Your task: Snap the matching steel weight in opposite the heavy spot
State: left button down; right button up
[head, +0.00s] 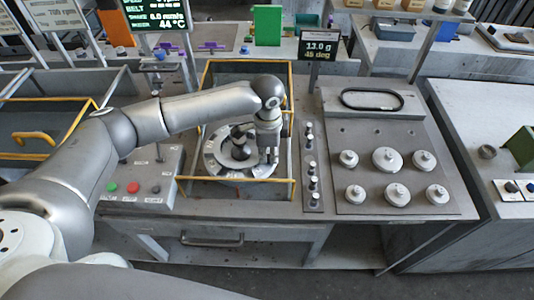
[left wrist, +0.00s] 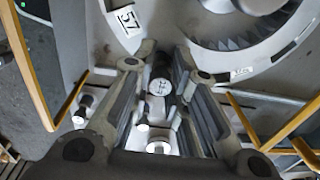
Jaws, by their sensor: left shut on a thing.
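My left gripper (head: 268,158) is over the right side of the grey rotor (head: 215,160) inside the yellow-railed housing. In the left wrist view, its fingers (left wrist: 160,85) are shut on a small round steel weight (left wrist: 160,87) with a marked top. The rotor's bladed wheel and pale rim (left wrist: 195,30) show beyond the fingers. I cannot tell whether the weight touches the rim. A display (head: 319,46) reads 13.0 g and 45 deg. Several small steel weights (head: 312,170) stand on a narrow strip right of the housing. My right gripper is not in view.
Yellow rails (head: 240,181) edge the housing close to my left gripper. A button box (head: 140,187) with green and red buttons is at the left. A grey panel (head: 390,140) with several large knobbed discs and a black belt lies at the right.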

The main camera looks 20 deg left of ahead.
aim_at(268, 163)
pick_arm(q)
jog(key=s+f, duration=0.1)
jog(key=f, duration=0.2)
jog(key=shift+s+d+g, duration=0.1)
jog(key=shift+s+g, duration=0.2)
jog(key=shift+s, duration=0.1)
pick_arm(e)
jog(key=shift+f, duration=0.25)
pick_arm(q)
jog(key=c, duration=1.4)
grip_release()
jog(key=shift+w, duration=0.15)
jog(key=shift+c, duration=0.2)
jog(key=shift+o, duration=0.6)
jog(key=shift+w+f, duration=0.2)
jog(key=shift+w, duration=0.05)
jog(key=shift+w+f, duration=0.1)
jog(key=shift+w, duration=0.15)
jog(key=shift+s, duration=0.1)
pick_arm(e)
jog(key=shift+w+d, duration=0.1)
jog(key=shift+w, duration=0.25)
pick_arm(q)
jog(key=shift+d, duration=0.1)
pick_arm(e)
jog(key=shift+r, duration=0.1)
pick_arm(q)
jog(key=shift+r, duration=0.25)
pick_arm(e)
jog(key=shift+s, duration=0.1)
